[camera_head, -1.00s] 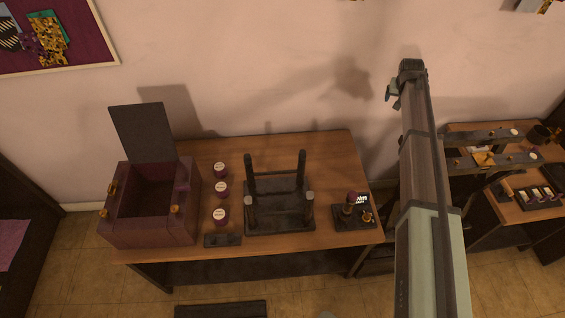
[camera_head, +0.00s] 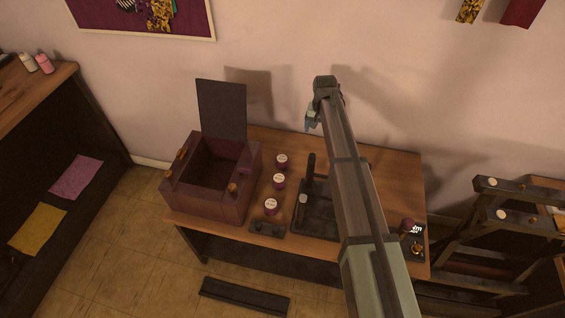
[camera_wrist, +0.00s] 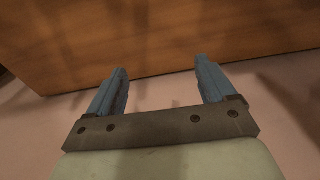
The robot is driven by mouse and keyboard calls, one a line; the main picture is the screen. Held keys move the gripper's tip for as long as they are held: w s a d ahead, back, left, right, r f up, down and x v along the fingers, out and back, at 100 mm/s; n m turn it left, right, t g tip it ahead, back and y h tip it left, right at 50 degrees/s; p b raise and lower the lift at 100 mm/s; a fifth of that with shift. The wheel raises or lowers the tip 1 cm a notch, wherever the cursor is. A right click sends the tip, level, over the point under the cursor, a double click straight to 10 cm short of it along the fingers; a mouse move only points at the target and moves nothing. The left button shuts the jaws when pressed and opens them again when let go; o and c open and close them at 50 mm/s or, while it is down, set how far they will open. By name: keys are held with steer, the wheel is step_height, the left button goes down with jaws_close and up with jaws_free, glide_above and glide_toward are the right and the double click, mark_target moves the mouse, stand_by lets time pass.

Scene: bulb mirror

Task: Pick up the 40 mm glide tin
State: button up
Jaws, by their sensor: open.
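Three small tins with white lids and dark red sides stand in a row on the table, right of the open box. They are the back tin (camera_head: 282,161), the middle tin (camera_head: 279,181) and the front tin (camera_head: 271,206). I cannot read their labels, so I cannot tell which is the 40 mm glide tin. My gripper (camera_head: 312,122) is raised near the wall, behind and right of the tins. In the wrist view my gripper (camera_wrist: 160,80) has its two blue fingers apart with nothing between them.
The dark red box (camera_head: 208,205) stands left of the tins with its lid raised. A low dark block (camera_head: 267,229) lies in front of them. A dark stand (camera_head: 312,218) is to the right, partly behind my arm. The wooden table (camera_head: 398,175) has bare room at the back right.

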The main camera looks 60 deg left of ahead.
steer(key=n, duration=0.1)
glide_above(282, 158)
steer(key=f, duration=0.2)
steer(key=shift+g+h, duration=0.4)
step_height(282, 158, down, 13)
steer(key=shift+f, duration=0.2)
steer(key=shift+c, duration=0.5)
steer(key=c, duration=1.1)
